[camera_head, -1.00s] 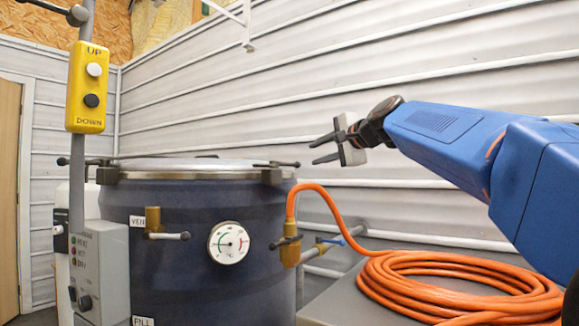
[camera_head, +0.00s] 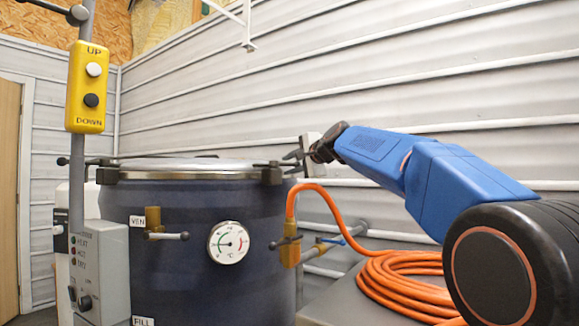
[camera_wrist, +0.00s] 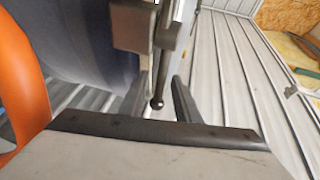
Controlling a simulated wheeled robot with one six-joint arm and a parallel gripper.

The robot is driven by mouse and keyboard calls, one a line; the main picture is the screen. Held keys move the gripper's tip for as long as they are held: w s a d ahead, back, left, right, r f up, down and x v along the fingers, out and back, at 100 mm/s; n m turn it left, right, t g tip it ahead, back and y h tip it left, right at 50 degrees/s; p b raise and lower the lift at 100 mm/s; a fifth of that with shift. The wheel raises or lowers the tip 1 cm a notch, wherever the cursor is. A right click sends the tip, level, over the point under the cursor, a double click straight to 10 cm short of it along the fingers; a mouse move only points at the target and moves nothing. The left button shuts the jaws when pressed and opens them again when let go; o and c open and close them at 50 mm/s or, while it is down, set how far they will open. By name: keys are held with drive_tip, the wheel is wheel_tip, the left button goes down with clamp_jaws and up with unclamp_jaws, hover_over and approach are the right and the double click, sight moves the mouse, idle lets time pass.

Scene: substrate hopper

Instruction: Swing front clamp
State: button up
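A dark blue vessel (camera_head: 190,225) with a metal lid (camera_head: 190,167) stands left of centre in the head view. A dark clamp (camera_head: 271,174) sits on its right rim, and its lever points right, ending in a small ball. My gripper (camera_head: 294,156) is at this lever's end. In the wrist view the clamp (camera_wrist: 132,25) is at the top, and its lever with the ball tip (camera_wrist: 157,103) comes down between my two open fingers (camera_wrist: 160,92). I see gaps beside the ball, and contact cannot be told. Another clamp (camera_head: 107,174) sits on the left rim.
An orange hose (camera_head: 325,195) rises from a brass valve (camera_head: 289,250) below my gripper, and its coil (camera_head: 390,280) lies on a grey surface to the right. A yellow UP/DOWN pendant (camera_head: 87,88) hangs on a post at left. A ribbed wall (camera_head: 400,90) stands behind.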

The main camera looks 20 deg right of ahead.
drive_tip(key=shift+w+a, duration=0.1)
drive_tip(key=shift+w, duration=0.15)
clamp_jaws()
